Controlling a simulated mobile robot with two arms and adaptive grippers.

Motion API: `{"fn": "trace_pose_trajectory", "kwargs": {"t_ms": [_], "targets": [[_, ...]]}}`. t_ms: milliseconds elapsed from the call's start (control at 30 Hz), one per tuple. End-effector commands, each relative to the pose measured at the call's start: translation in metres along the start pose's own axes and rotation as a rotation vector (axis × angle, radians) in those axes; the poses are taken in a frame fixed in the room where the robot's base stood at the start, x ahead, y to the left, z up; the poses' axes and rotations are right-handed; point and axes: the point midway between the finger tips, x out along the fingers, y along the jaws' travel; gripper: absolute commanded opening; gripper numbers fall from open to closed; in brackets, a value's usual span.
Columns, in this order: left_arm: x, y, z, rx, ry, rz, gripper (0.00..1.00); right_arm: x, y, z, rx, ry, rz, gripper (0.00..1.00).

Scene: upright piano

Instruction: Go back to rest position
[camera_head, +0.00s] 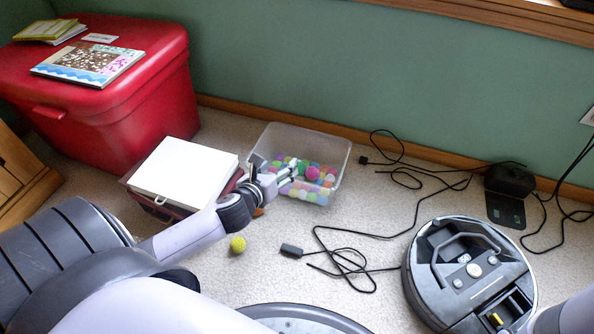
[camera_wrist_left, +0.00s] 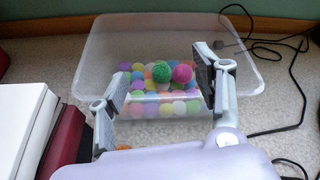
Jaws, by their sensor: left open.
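My left gripper (camera_head: 283,178) is open at the left front side of a clear plastic bin (camera_head: 335,146). In the left wrist view, the two fingers of the left gripper (camera_wrist_left: 163,84) are spread apart with nothing held between them. Beyond them the clear bin (camera_wrist_left: 95,62) holds several colored balls. A green ball (camera_wrist_left: 161,71) and a pink ball (camera_wrist_left: 182,73) lie on top of the pile. My right gripper is not in view.
A white-topped box (camera_head: 185,170) stands left of the bin, beside a red chest (camera_head: 150,85). A yellow-green ball (camera_head: 238,244) lies on the carpet. Black cables (camera_head: 350,262) and a robot vacuum (camera_head: 468,270) occupy the floor at right.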

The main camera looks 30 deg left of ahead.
Motion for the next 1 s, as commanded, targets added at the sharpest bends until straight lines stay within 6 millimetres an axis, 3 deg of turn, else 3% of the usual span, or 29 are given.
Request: {"fn": "trace_pose_trajectory", "kwargs": {"t_ms": [167,567,667,767,867,1000], "targets": [[-0.009,0.0,0.0,0.0,0.0,0.0,0.6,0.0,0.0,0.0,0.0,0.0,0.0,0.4],[-0.01,0.0,0.0,0.0,0.0,0.0,0.6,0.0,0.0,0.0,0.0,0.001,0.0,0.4],[-0.012,-0.008,0.004,-0.028,-0.001,-0.021,0.6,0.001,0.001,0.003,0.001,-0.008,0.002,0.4],[-0.022,-0.04,0.016,-0.149,-0.003,-0.105,0.6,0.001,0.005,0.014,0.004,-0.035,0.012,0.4],[-0.044,-0.094,0.041,-0.373,0.003,-0.26,0.6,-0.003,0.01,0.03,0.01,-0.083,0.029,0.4],[-0.091,-0.178,0.091,-0.758,0.043,-0.533,0.6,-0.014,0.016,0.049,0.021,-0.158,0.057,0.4]]}}
